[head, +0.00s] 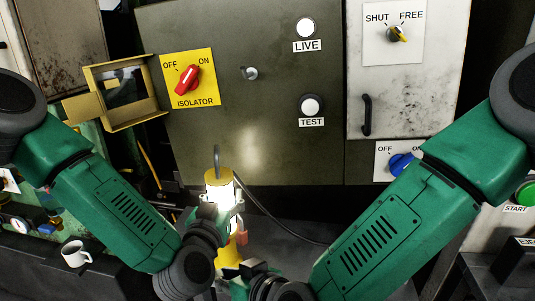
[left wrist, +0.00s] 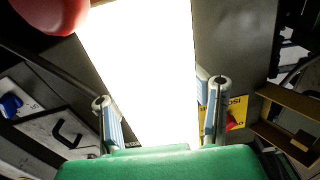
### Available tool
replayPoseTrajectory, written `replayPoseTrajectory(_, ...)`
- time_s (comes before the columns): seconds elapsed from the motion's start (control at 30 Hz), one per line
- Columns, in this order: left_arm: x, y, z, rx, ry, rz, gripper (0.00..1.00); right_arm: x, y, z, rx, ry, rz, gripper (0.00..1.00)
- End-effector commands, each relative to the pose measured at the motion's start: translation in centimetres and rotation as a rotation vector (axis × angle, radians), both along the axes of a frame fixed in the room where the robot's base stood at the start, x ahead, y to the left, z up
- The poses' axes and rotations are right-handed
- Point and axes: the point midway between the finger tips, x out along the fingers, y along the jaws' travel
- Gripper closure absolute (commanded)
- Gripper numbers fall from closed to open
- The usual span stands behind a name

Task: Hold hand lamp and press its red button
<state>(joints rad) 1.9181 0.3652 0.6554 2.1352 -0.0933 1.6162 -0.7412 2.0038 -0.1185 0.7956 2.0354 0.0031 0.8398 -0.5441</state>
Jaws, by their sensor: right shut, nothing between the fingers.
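The hand lamp (head: 219,178) is upright, with a yellow cap, a dark hook on top, a glowing white tube and a yellow lower body. My left gripper (head: 223,207) is shut on it, and in the left wrist view its fingers (left wrist: 162,112) lie on both sides of the bright tube (left wrist: 145,70). The red button (head: 243,238) shows small on the right side of the lamp's lower body; a large red round shape fills the upper left corner of the left wrist view. My right gripper (head: 255,268) is shut and empty, just below and right of the button.
A grey cabinet (head: 270,150) stands behind, with a red isolator switch (head: 187,79) on a yellow plate and an open yellow box (head: 124,95). A black cable (head: 275,220) runs right of the lamp. A white mug (head: 75,254) stands at lower left. A blue knob (head: 402,164) is at right.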

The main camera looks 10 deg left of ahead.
Motion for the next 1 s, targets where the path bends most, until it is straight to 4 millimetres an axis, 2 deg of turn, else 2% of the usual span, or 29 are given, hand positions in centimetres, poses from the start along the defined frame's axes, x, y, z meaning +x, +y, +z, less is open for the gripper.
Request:
replayPoseTrajectory(0.33,0.0,0.0,-0.1,0.0,0.002,0.0,0.35,0.0,0.0,0.0,0.0,0.0,0.0,1.0)
replayPoseTrajectory(0.47,-0.8,0.0,-0.1,0.001,0.004,-0.002,0.35,0.0,0.0,0.0,0.0,0.0,0.0,1.0)
replayPoseTrajectory(0.57,-2.3,0.1,-0.2,0.002,0.005,-0.003,0.35,0.0,0.0,0.0,0.0,0.0,0.0,1.0)
replayPoseTrajectory(0.8,-7.5,0.3,-0.3,0.001,0.006,-0.004,0.35,0.0,0.0,0.0,0.0,0.0,0.0,1.0)
replayPoseTrajectory(1.0,-10.7,0.4,-0.3,0.0,0.006,-0.003,0.35,0.1,0.0,0.0,0.0,0.0,0.0,1.0)
